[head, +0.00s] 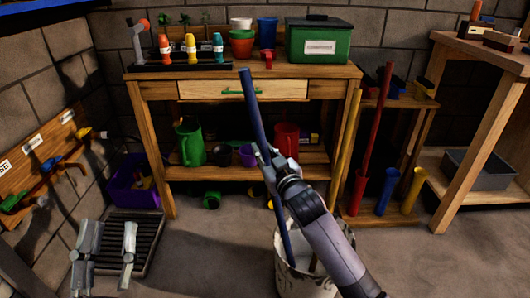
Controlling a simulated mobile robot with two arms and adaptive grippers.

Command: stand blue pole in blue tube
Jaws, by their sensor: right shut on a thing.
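The blue pole (257,115) is long and thin and leans slightly, its top further left than its lower part. My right gripper (265,158) is shut on it around its middle. The pole's lower part runs down to a white bucket (336,278) and overlaps its mouth; whether its end touches the inside is unclear. The blue tube (388,190) stands upright and empty on the low wooden rack at right, between a red and a yellow tube. My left gripper (105,256) is open and empty at the lower left, above a dark grate.
A red pole (377,120) stands in the red tube (359,188). A yellow pole (348,140) leans beside the rack. The yellow tube (414,188) looks empty. A wooden workbench (165,84) with pots and a green box (320,42) stands behind. Floor is clear before the rack.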

